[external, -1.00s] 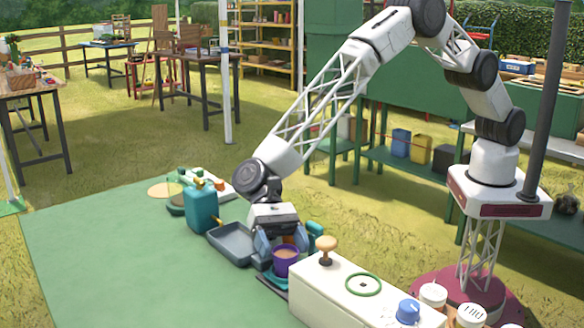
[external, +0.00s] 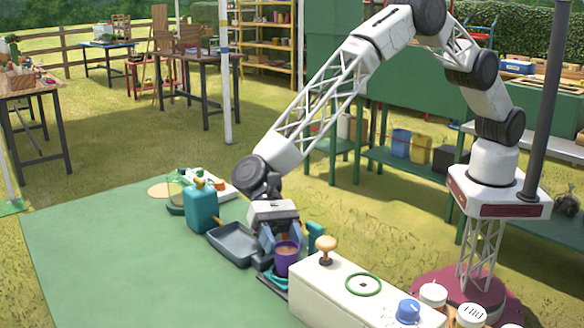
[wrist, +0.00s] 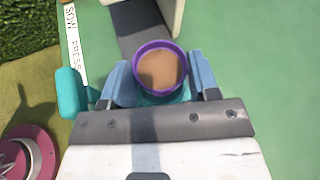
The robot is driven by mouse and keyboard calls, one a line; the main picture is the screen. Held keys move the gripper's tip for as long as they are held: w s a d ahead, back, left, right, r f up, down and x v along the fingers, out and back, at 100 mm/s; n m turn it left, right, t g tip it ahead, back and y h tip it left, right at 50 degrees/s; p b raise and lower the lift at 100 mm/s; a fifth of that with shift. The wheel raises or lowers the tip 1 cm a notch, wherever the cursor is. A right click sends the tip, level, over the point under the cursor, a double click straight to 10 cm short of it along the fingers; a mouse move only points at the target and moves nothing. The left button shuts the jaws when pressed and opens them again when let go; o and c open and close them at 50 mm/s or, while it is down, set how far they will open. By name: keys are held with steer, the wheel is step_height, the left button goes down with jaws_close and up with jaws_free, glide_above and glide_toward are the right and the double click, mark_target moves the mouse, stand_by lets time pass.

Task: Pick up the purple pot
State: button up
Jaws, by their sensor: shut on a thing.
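The purple pot (external: 287,258), with brown contents, is between the blue fingers of my gripper (external: 284,246). In the wrist view the pot (wrist: 161,68) shows its round purple rim, with my gripper's fingers (wrist: 160,82) closed against its left and right sides. The pot looks upright. A teal thing shows just beneath it; whether the pot touches it I cannot tell.
A grey tray (external: 236,243) and a teal jug (external: 202,208) stand left of my gripper on the green mat (external: 120,270). A white box (external: 345,297) with a wooden knob (external: 326,245) is close on the right. The mat's front is clear.

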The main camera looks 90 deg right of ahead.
mark_target(283, 249)
step_height(283, 249, up, 9)
stand_by(0.5)
steer(key=shift+r, duration=0.1)
stand_by(0.4)
